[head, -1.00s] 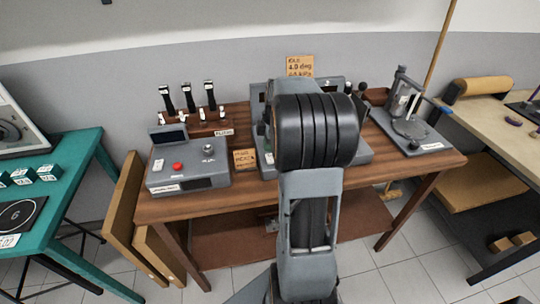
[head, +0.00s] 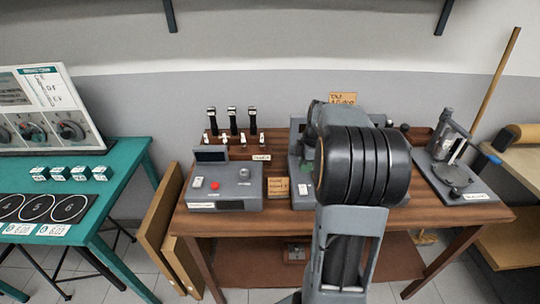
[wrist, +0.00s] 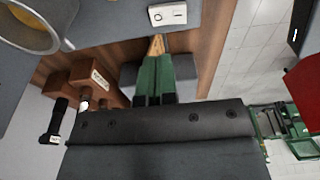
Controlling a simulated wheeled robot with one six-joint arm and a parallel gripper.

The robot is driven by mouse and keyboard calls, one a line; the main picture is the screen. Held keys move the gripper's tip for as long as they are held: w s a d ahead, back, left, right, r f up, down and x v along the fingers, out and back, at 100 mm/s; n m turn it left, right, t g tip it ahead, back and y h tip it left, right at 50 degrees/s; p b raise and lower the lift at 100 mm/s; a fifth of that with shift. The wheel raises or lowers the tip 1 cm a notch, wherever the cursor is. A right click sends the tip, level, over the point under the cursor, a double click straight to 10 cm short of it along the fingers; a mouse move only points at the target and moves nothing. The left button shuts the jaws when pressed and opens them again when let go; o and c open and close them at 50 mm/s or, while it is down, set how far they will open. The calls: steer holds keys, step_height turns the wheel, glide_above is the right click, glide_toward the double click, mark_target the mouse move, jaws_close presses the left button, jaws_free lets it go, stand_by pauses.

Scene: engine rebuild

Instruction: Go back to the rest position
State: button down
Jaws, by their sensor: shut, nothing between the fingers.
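My gripper (wrist: 157,60) shows in the wrist view as two green fingers side by side, shut with nothing visible between them. They point toward the wooden bench and a grey panel with a white switch plate (wrist: 166,14). In the head view my own arm stands in front of the bench's middle and hides my gripper. The wooden bench (head: 290,222) carries a grey control box (head: 225,190) with a red button, a rack of black-handled levers (head: 234,150), and grey equipment partly hidden behind my arm.
A teal table (head: 130,170) with a dial panel (head: 50,110) stands at the left. Wooden boards (head: 160,215) lean between it and the bench. A grey stand (head: 450,165) is on the bench's right end. A pale worktable (head: 515,165) is further right.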

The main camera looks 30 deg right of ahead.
steer(key=shift+w+d+m, duration=0.1)
steer(key=shift+m, duration=1)
steer(key=m, duration=0.1)
steer(key=s+f+m, duration=0.1)
steer(key=m, duration=0.1)
steer(key=a+f+m, duration=0.1)
steer(key=m, duration=0.1)
steer(key=shift+s, duration=0.4)
steer(key=s+a+r+m+t, duration=0.1)
steer(key=s+a+m, duration=0.1)
steer(key=a, duration=0.4)
steer(key=s+a+r+m+t+h, duration=0.1)
steer(key=s+a+r, duration=0.1)
steer(key=s+a, duration=0.3)
steer(key=s+a+r+m+t, duration=0.1)
steer(key=s+a+m, duration=0.1)
steer(key=a, duration=0.7)
steer(key=shift+s+r+m+h, duration=0.25)
steer(key=shift+s+m+h, duration=0.05)
steer(key=shift+s, duration=0.5)
